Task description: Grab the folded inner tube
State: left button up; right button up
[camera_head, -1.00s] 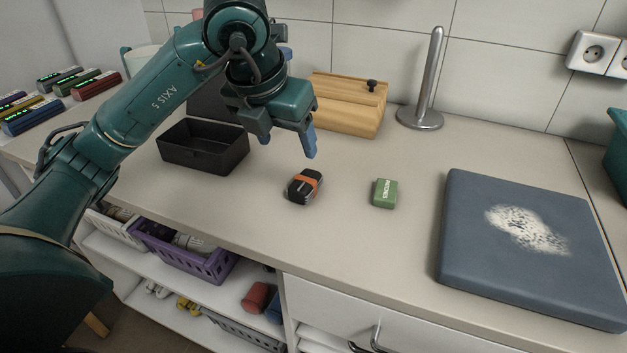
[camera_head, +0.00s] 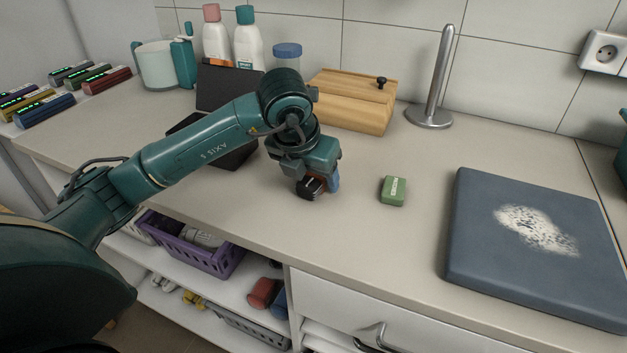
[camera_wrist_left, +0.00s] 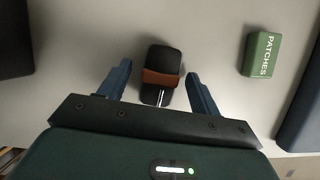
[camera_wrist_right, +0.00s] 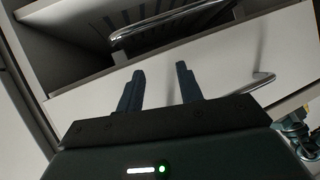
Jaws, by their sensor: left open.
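The folded inner tube is a small black bundle (camera_head: 312,188) with an orange-brown band, lying on the counter and partly covered by my left gripper in the head view. In the left wrist view the bundle (camera_wrist_left: 161,72) lies between the fingertips, with a gap on each side. My left gripper (camera_head: 319,183) is open, pointing down over the bundle; its blue fingers (camera_wrist_left: 160,84) straddle it. My right gripper (camera_wrist_right: 158,80) shows only in its wrist view, with fingers apart and nothing between them, facing a drawer front with a metal handle.
A green patches box (camera_head: 394,191) lies to the right of the bundle. A black open case (camera_head: 232,150) is behind my left arm. A wooden box (camera_head: 352,100), a metal holder (camera_head: 433,95) and a blue-grey slab (camera_head: 535,250) stand around clear counter.

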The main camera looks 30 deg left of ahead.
pick_arm(q)
jog(key=c, duration=1.1)
jog(key=shift+r, duration=0.15)
